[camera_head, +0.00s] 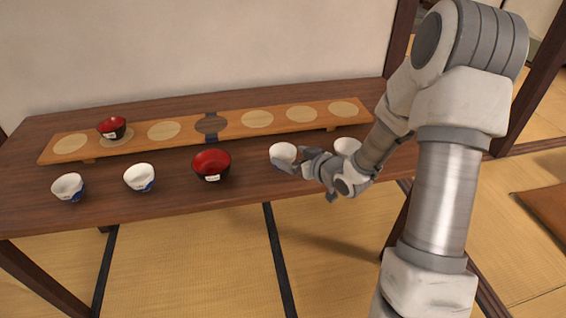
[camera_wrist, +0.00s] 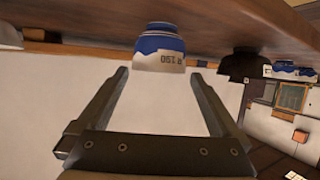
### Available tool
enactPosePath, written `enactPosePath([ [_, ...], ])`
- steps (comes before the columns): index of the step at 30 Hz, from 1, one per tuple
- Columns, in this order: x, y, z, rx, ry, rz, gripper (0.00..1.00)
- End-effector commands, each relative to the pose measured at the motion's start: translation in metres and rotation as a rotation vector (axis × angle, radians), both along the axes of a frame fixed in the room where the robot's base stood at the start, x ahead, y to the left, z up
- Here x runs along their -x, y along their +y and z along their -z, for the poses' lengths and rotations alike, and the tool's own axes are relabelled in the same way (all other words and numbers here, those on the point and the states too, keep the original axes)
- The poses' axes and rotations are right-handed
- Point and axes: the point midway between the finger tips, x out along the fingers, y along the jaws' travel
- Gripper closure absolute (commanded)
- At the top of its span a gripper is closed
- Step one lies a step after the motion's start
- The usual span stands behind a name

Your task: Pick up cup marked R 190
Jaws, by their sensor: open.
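In the wrist view my gripper (camera_wrist: 160,73) is open and empty. The cup's near side is centred at the gap between the fingertips. I cannot tell whether a finger touches it.
Another white cup (camera_head: 347,145) stands right behind my gripper. A red bowl (camera_head: 211,164) and two white-blue cups (camera_head: 140,177) (camera_head: 68,187) stand to the left on the dark table (camera_head: 110,213). A wooden board (camera_head: 285,127) with round mats holds a red-black bowl (camera_head: 112,128).

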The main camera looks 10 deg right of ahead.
Motion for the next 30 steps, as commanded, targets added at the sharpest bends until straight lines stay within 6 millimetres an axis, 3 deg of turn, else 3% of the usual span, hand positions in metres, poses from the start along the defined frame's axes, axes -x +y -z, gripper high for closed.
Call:
enactPosePath([
  [10,-0.039,0.014,0.021,0.0,-0.001,0.0,0.0],
  [19,-0.044,0.016,0.021,0.0,-0.001,0.001,0.0],
  [30,-0.043,0.016,0.021,0.0,-0.001,0.001,0.65],
])
